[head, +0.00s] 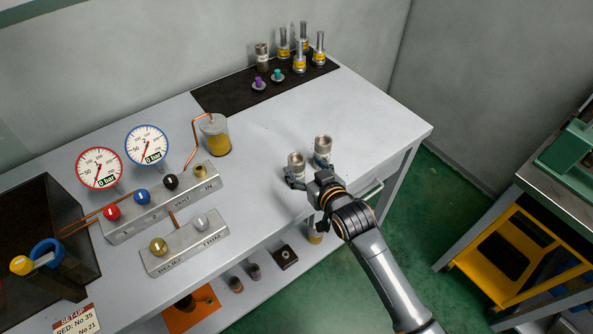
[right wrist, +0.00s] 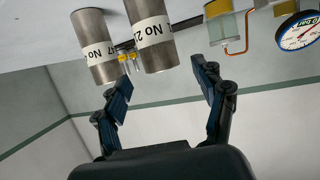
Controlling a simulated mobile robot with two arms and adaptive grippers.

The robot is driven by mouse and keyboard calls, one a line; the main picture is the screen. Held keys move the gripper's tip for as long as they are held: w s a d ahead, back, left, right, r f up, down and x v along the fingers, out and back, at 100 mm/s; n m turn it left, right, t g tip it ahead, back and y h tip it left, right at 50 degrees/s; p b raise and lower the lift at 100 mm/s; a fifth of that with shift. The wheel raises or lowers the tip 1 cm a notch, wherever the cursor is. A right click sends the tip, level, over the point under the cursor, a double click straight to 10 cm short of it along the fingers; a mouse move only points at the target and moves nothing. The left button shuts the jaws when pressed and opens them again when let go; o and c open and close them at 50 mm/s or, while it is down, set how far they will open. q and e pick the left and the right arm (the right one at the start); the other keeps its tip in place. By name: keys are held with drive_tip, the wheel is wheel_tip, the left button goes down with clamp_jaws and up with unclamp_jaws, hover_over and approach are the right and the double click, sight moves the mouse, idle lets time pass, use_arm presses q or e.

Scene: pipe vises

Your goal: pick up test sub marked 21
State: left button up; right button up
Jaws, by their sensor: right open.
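Two grey metal cylinders with white labels stand on the bench near its right front: a left one (head: 296,161) and a right one (head: 322,146). In the right wrist view the nearer cylinder (right wrist: 148,28) has a label reading "No 2" with the last digit cut off at its curve. The other cylinder's label (right wrist: 97,55) is only partly readable, ending in what looks like a 7. My right gripper (right wrist: 163,76) is open and empty, its fingers pointing at the nearer cylinder and apart from it. In the head view it is just in front of the left cylinder. My left gripper is not in view.
A black mat (head: 228,97) at the back holds several fittings and a labelled cylinder (head: 262,56). Gauges (head: 99,168), a valve block (head: 160,206) and a yellow-filled jar (head: 215,135) stand left. A set-up card (head: 79,320) mentions No 35 and No 21.

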sight(301, 165)
drive_tip(key=shift+f+p+x, duration=0.1)
drive_tip(key=shift+p+x, duration=0.25)
drive_tip(key=shift+x, duration=0.95)
drive_tip(key=shift+f+p+x, duration=0.15)
drive_tip(key=shift+p+x, duration=0.2)
drive_tip(key=shift+x, duration=0.95)
drive_tip(key=shift+s, duration=0.1)
clamp_jaws()
drive_tip(key=shift+r, duration=0.15)
